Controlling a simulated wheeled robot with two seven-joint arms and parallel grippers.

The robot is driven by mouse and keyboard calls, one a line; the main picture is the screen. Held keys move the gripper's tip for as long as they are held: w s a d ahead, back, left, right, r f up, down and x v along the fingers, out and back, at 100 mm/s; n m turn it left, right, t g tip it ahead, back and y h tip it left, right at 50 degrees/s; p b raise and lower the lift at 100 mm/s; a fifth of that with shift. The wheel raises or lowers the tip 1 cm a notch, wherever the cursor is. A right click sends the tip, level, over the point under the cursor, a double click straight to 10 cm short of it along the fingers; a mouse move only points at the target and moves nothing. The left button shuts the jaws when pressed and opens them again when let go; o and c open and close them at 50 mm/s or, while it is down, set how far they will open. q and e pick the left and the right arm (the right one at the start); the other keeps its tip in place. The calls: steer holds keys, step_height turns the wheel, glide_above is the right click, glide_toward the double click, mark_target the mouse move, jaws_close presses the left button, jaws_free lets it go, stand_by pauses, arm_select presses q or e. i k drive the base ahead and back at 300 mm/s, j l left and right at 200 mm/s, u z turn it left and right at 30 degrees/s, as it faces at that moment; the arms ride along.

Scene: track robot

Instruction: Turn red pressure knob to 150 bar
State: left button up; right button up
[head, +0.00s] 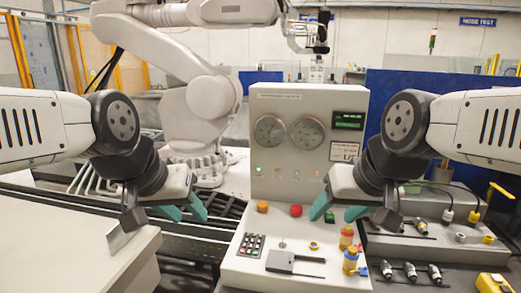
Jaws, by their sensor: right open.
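The grey control console (268,100) stands in the middle, with two round gauges (269,132) on its upright panel and a small green-lit display (348,120). On its sloped desk are an orange button (262,207) and a red button (295,211). A brass fitting with a red part (346,238) stands at the desk's right side, with a blue-topped one (350,262) in front. Which is the red pressure knob is too small to tell. My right gripper (338,213) is open and empty above the desk. My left gripper (186,212) is open and empty, left of the console.
A keypad (252,245) and a dark flat box with a rod (281,261) lie on the desk's front. A large white robot arm (195,85) stands behind left. A pale table (75,250) is at the left; a bench with connectors (430,240) is at the right.

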mark_target(295, 210)
steer(key=k+j+z, duration=0.1)
steer(key=k+z, duration=0.3)
steer(key=k, duration=0.7)
